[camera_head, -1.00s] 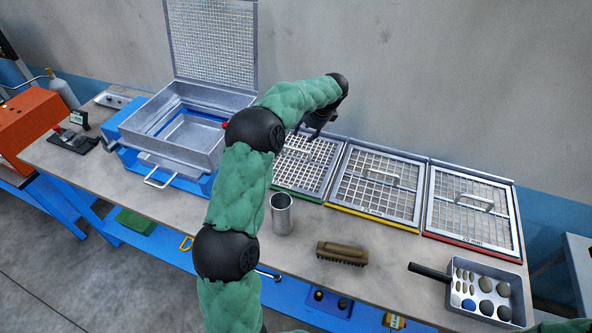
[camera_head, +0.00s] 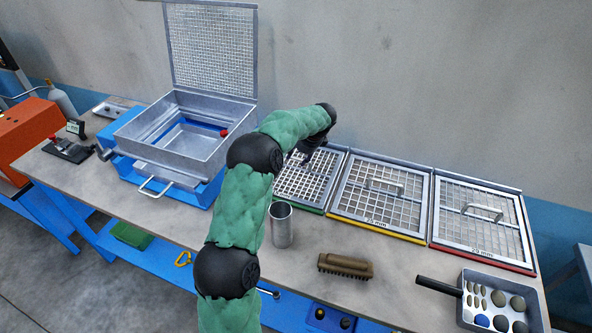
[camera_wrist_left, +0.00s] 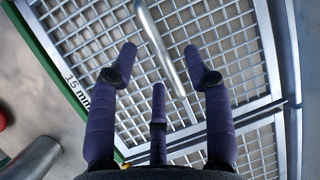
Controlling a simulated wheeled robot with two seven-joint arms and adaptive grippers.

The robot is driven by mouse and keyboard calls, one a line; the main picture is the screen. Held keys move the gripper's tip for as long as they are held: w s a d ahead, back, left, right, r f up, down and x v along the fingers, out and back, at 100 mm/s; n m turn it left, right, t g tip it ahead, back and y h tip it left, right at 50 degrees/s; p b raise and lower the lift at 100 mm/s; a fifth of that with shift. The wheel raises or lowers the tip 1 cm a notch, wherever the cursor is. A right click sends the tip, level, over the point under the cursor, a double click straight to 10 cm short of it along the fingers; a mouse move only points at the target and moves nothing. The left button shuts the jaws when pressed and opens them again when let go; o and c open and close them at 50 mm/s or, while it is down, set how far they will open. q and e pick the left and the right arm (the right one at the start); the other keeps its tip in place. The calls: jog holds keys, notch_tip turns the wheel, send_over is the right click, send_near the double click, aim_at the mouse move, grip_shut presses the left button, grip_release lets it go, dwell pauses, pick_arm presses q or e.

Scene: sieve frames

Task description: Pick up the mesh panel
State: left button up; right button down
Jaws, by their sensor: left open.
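Three mesh panels with metal handles lie in a row on the bench. The left one, green-edged (camera_head: 297,191), also fills much of the left wrist view (camera_wrist_left: 235,62), marked 15 mm. The middle panel is yellow-edged (camera_head: 352,207) and the right one is red-edged (camera_head: 460,234). My left gripper (camera_head: 307,160) is open above the green-edged panel. In the left wrist view its three dark fingers (camera_wrist_left: 159,66) spread around the line of the panel's bar handle (camera_wrist_left: 160,42), with nothing held. I cannot tell whether they touch it. My right gripper is not in view.
An open metal box (camera_head: 178,155) with a raised mesh lid (camera_head: 212,45) stands on the left. A metal cup (camera_head: 281,228), a brush (camera_head: 345,265) and a handled tray of stones (camera_head: 500,285) are near the front. The wall is close behind the panels.

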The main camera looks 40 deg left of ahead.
aim_at(295, 158)
pick_arm(q)
jog(key=b+x, duration=0.1)
jog(key=x, duration=0.3)
jog(key=shift+s, duration=0.1)
jog(key=shift+c, duration=0.3)
grip_shut()
jog(key=shift+a+r, duration=0.1)
jog(key=shift+r, duration=0.05)
jog(key=shift+r, duration=0.1)
